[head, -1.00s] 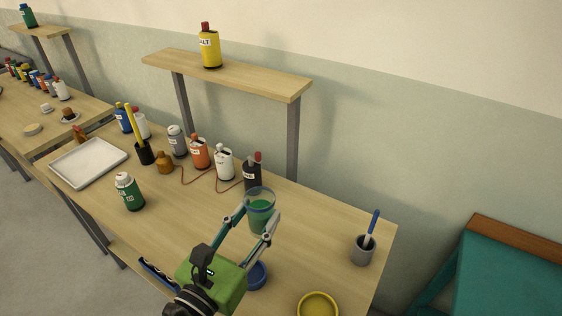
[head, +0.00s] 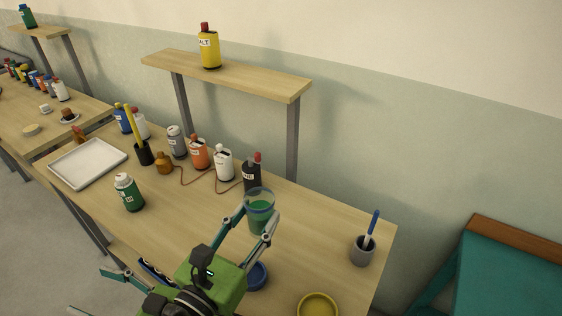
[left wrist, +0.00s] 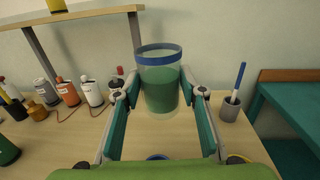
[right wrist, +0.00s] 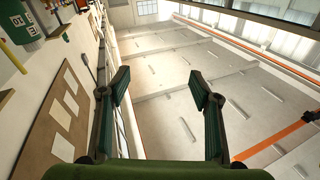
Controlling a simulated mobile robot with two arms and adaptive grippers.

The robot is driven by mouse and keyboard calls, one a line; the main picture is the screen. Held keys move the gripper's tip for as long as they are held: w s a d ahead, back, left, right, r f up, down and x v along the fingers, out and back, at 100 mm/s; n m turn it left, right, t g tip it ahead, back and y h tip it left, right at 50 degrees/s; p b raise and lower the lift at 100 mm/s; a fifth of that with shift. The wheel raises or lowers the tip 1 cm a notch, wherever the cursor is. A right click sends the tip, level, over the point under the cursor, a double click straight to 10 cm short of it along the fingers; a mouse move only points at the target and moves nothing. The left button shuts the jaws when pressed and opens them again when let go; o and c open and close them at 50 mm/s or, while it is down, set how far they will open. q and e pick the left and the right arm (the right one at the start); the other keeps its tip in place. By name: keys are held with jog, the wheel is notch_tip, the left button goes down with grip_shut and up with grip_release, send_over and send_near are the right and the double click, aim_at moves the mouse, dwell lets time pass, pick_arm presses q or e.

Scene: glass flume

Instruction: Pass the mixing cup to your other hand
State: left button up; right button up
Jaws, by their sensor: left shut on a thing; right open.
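The mixing cup (head: 259,212) is clear with a blue rim band and green liquid inside. It also shows in the left wrist view (left wrist: 159,85), upright between the fingers. My left gripper (head: 252,222) is shut on it, with one finger on each side, over the right half of the table. My right gripper (head: 97,290) shows in part at the lower left of the head view, away from the cup. In the right wrist view my right gripper (right wrist: 162,88) is open with nothing between its fingers.
Behind the cup stand a black bottle (head: 252,173), a white bottle (head: 224,163) and an orange bottle (head: 199,154). A grey pot (head: 362,250) with a blue-handled tool is at the right. A blue bowl (head: 258,276) and a yellow dish (head: 318,306) lie near the front edge.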

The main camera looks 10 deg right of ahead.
jog(key=w+d+r+n+t+h, duration=0.2)
jog(key=w+d+n+t, duration=0.15)
jog(key=w+d, duration=1.1)
jog(key=w+d+r+n+t+h, duration=0.1)
jog(key=w+d+r+n+t, duration=0.25)
jog(key=w+d, duration=1.15)
jog(key=s+a+r+n+g+y, duration=0.25)
jog(key=r+n+g, duration=0.25)
jog(key=r+n, duration=0.25)
jog(key=s+a+r+n+g+y, duration=0.1)
jog(key=s+r+n+g+y, duration=0.25)
jog(key=r+n, duration=0.45)
jog(key=s+a+r+n+g+h, duration=0.35)
jog(key=s+r+n+g, duration=0.4)
jog(key=s, duration=0.25)
jog(key=n+t+h, duration=0.2)
jog(key=n+h, duration=0.7)
jog(key=h, duration=0.3)
send_over(257, 207)
jog(key=s+d, duration=0.3)
jog(key=s, duration=0.1)
notch_tip(257, 207, down, 5)
jog(key=shift+h, duration=0.35)
jog(key=x, duration=1.1)
jog(key=shift+d+f, duration=0.3)
jog(key=shift+f, duration=0.1)
